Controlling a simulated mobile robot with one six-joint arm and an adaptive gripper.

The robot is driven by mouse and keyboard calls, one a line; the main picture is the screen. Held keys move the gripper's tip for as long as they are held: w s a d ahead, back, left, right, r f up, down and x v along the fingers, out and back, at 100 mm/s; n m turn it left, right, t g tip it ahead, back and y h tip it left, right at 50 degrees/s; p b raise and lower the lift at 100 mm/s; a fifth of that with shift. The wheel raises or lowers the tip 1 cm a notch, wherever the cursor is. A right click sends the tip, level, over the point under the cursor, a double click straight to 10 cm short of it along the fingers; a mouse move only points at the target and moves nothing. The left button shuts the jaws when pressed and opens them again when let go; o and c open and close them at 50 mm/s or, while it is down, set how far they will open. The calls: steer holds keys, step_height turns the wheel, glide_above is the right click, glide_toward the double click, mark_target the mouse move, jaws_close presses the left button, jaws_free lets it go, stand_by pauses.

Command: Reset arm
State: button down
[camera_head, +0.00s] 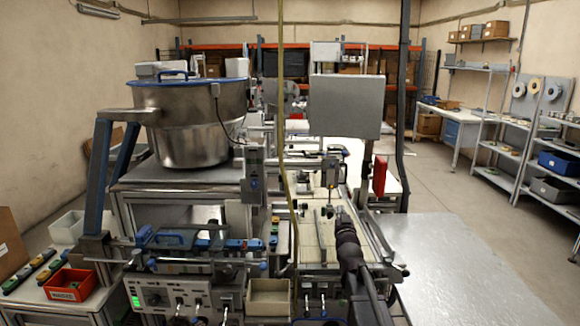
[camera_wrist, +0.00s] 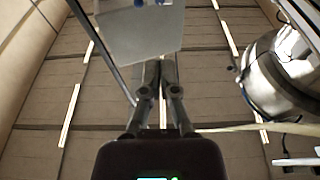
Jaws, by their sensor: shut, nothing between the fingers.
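My gripper (camera_wrist: 161,66) shows in the wrist view with its two dark fingers together and nothing between them. It points up toward the ceiling and its strip lights. In the head view my dark arm stands at the front, right of the middle, over the machine. The fingertips are hard to make out there.
A large metal bowl (camera_head: 190,135) stands at the left, and it also shows in the wrist view (camera_wrist: 268,90). A grey panel (camera_head: 346,107) stands behind my arm. A red bin (camera_head: 70,285) is at front left. Shelves (camera_head: 545,150) line the right wall. The floor between is clear.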

steer(key=s+f+g, duration=0.2)
steer(key=f, duration=0.1)
steer(key=s+f+g, duration=0.2)
steer(key=f, duration=0.1)
steer(key=s+f+g, duration=0.2)
steer(key=f, duration=0.2)
steer(key=s+f+g, duration=0.1)
steer(key=s+f, duration=0.1)
steer(key=s+f+g, duration=0.2)
steer(key=s, duration=0.1)
steer(key=s+f+g, duration=0.2)
steer(key=s, duration=0.1)
steer(key=shift+f, duration=0.35)
steer(key=s+f+g, duration=0.3)
steer(key=s+g, duration=0.2)
steer(key=s, duration=0.5)
steer(key=s+f+g, duration=0.3)
steer(key=s+g, duration=0.1)
steer(key=s, duration=0.7)
steer(key=shift+s+d+g, duration=0.15)
steer(key=shift+s+g, duration=0.05)
steer(key=shift+g, duration=0.2)
steer(key=shift+w, duration=0.2)
